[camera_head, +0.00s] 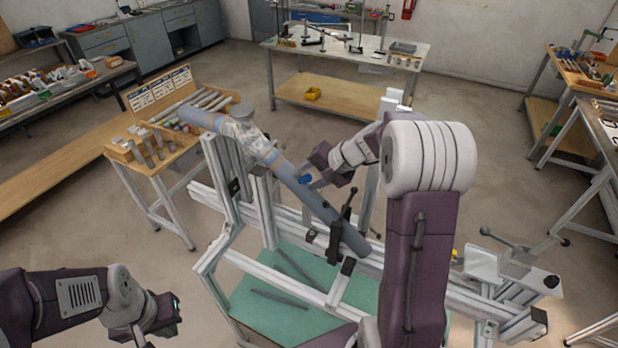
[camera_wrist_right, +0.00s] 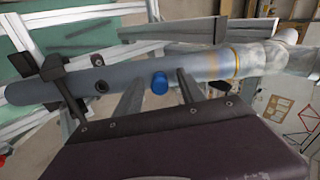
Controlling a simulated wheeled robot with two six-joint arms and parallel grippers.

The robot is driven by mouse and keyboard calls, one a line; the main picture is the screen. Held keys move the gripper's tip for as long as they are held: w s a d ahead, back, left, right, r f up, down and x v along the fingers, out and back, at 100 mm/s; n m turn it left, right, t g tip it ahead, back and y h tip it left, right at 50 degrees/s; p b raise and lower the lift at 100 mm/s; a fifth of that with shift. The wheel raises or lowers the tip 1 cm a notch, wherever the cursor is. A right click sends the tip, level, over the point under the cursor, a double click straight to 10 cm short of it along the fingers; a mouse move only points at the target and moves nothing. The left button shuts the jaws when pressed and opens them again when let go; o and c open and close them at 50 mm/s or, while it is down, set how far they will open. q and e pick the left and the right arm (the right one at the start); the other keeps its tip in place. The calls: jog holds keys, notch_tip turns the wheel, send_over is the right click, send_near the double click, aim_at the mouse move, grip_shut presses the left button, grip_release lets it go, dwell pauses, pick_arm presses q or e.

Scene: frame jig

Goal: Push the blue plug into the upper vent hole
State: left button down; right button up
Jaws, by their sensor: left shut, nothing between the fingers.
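The blue plug (camera_head: 305,179) is at the side of the grey slanted tube (camera_head: 318,203), on its upper part. In the right wrist view the blue plug (camera_wrist_right: 159,83) stands out from the near side of the tube (camera_wrist_right: 210,64); how deep it sits cannot be seen. A dark open hole (camera_wrist_right: 99,87) shows farther down the tube. My right gripper (camera_wrist_right: 159,92) is open, with one finger on each side of the plug and gaps showing. My left gripper (camera_head: 174,306) is shut and empty at lower left, far from the tube.
The tube lies across an aluminium frame (camera_head: 240,262), held by a black clamp (camera_head: 343,228). Cloudy wrapping (camera_head: 243,135) covers a joint in the tube. A green panel (camera_head: 262,314) lies below. A wooden parts stand (camera_head: 165,167) is at left.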

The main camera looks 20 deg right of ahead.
jog(key=b+v, duration=0.2)
jog(key=v, duration=0.7)
jog(key=shift+s, duration=0.1)
dwell(0.3)
